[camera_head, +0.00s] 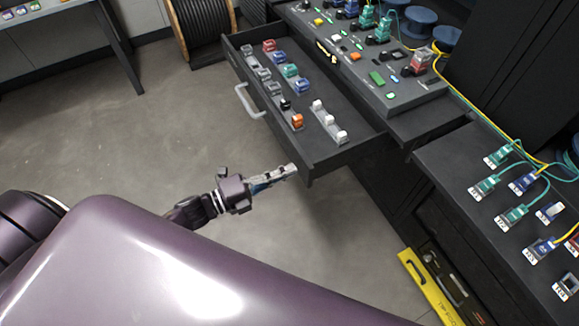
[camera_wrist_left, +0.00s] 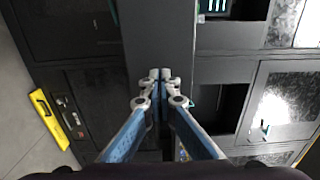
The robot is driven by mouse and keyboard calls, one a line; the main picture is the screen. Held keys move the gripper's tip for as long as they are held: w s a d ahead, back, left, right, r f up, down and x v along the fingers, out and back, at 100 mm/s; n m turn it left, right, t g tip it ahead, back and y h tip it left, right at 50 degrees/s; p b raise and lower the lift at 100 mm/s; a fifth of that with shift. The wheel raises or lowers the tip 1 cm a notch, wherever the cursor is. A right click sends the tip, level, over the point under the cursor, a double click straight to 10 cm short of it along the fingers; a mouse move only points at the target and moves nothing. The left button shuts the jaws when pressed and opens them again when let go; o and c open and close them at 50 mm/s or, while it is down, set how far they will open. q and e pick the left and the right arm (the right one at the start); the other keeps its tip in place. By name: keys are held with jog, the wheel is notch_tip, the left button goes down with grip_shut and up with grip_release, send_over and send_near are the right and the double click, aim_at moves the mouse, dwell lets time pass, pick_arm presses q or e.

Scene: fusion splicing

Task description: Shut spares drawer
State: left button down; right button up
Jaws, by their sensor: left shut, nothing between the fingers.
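The spares drawer (camera_head: 318,163) stands pulled out from the dark bench in the head view, with small coloured connectors and white parts lying inside. Its light grey bar handle (camera_head: 246,101) is on the front face, left of my gripper. My left gripper (camera_head: 290,170) is shut and empty, by the drawer's near front corner. I cannot tell whether its tips touch the drawer. In the left wrist view the left gripper (camera_wrist_left: 160,76) has its fingers together, pointing at a dark panel. My right gripper is not in view.
Above the drawer is a bench top (camera_head: 425,95) with several connectors and cables. A second dark surface (camera_head: 440,165) at the right holds labelled plugs. A yellow case (camera_head: 428,285) stands low at the right. The grey floor (camera_head: 130,130) left of the drawer is clear.

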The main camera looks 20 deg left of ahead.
pick_arm(q)
jog(key=shift+w+d, duration=0.3)
jog(key=shift+w, duration=0.05)
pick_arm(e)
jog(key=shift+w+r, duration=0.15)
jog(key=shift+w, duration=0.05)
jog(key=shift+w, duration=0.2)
pick_arm(q)
jog(key=b+x, duration=0.7)
jog(key=x, duration=1.6)
jog(key=shift+w+f+b, duration=0.1)
jog(key=shift+w+b, duration=0.15)
jog(key=shift+b, duration=0.15)
jog(key=shift+w+d, duration=0.4)
jog(key=shift+d, duration=0.05)
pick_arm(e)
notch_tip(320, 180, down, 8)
pick_arm(q)
jog(key=shift+w+r, duration=0.1)
jog(key=shift+r, duration=0.25)
